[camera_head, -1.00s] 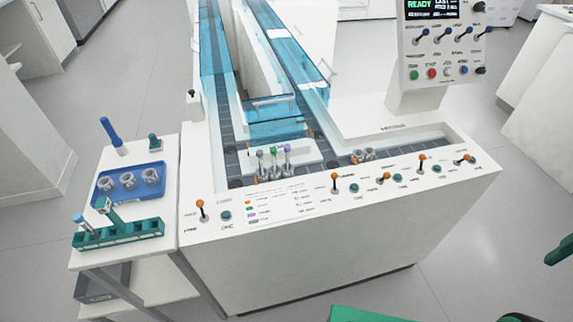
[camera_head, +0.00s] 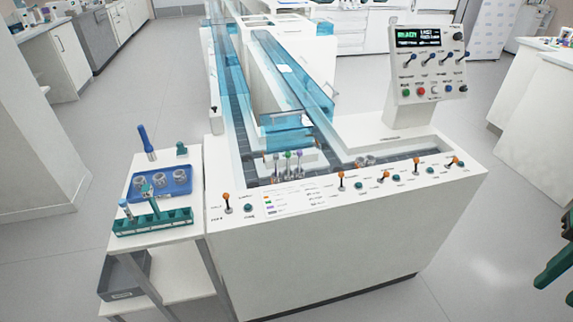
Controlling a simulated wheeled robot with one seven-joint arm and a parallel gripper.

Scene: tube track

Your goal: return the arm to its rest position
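The white tube track machine (camera_head: 330,245) stands in the middle. It has blue clear covers (camera_head: 290,80) over its lanes. Several capped tubes (camera_head: 288,165) stand upright at the near end of the track. Grey round holders (camera_head: 366,161) sit in the track's right channel. A control panel (camera_head: 428,65) at the right back has a lit screen, with READY on its left part.
A white side cart (camera_head: 165,250) at left bears a blue tray (camera_head: 160,182) of grey holders and a green rack (camera_head: 152,222). A grey bin (camera_head: 125,277) is below. Floor (camera_head: 485,270) at front right looks clear.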

